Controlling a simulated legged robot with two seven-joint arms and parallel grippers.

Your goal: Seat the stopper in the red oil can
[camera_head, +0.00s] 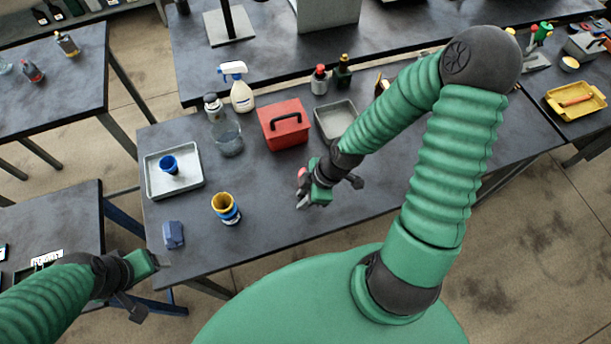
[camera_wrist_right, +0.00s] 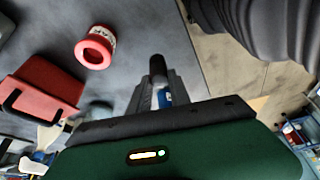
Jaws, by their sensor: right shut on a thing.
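The red oil can (camera_wrist_right: 95,47) shows in the right wrist view as a short red cylinder with a pale label and an open round mouth. In the head view only a bit of its red (camera_head: 301,174) shows beside my right gripper (camera_head: 303,201), which hides the rest. My right gripper is shut on the dark, rod-like stopper (camera_wrist_right: 158,68), held between the fingers in the wrist view, apart from the can's mouth. My left gripper (camera_head: 160,266) is at the lower left, off the table's front left corner; its jaw opening is not clear.
A red toolbox (camera_head: 273,133) and a grey tray (camera_head: 319,121) stand behind my right gripper. To the left are a yellow and blue can (camera_head: 227,212), a blue cup (camera_head: 169,165) in a metal tray (camera_head: 190,185), a blue block (camera_head: 173,234), a glass jar (camera_head: 228,142) and a spray bottle (camera_head: 241,96).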

